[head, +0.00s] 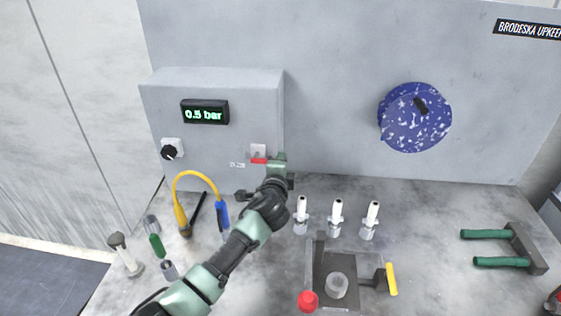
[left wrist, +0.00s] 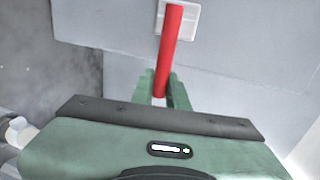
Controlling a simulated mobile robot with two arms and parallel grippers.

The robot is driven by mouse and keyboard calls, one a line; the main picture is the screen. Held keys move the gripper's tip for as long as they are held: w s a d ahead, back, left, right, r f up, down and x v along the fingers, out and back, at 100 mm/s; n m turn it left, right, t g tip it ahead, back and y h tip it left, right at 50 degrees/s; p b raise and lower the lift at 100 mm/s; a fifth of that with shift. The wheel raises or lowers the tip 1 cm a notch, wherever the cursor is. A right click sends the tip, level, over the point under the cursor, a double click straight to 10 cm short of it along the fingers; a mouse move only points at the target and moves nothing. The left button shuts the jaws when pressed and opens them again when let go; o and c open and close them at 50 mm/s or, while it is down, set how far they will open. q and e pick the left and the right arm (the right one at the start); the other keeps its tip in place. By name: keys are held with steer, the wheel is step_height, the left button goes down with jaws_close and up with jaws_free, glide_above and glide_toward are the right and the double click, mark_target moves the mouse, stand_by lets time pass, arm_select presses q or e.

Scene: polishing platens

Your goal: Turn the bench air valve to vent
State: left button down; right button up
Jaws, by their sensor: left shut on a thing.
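The air valve shows as a red lever (head: 258,160) on a white plate (head: 258,150) on the front of the grey box. In the left wrist view the red lever (left wrist: 171,45) runs from the white plate (left wrist: 190,20) down between my fingers. My left gripper (head: 275,160) is at the box front, shut on the lever's free end; it also shows in the left wrist view (left wrist: 166,90). A small label (head: 237,164) sits left of the lever, too small to read. My right gripper is not in view.
The grey box (head: 225,85) carries a display (head: 205,112) reading 0.5 bar and a black knob (head: 170,150). A yellow-and-blue hose tool (head: 180,205), white nozzles (head: 336,215) and a clear tray (head: 350,301) stand near my left arm.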

arm_select(q)
steer(key=shift+f, duration=0.1)
stand_by(0.3)
steer(key=c, duration=1.4)
jaws_free()
steer(key=shift+b+v, duration=0.35)
steer(key=shift+v, duration=3.6)
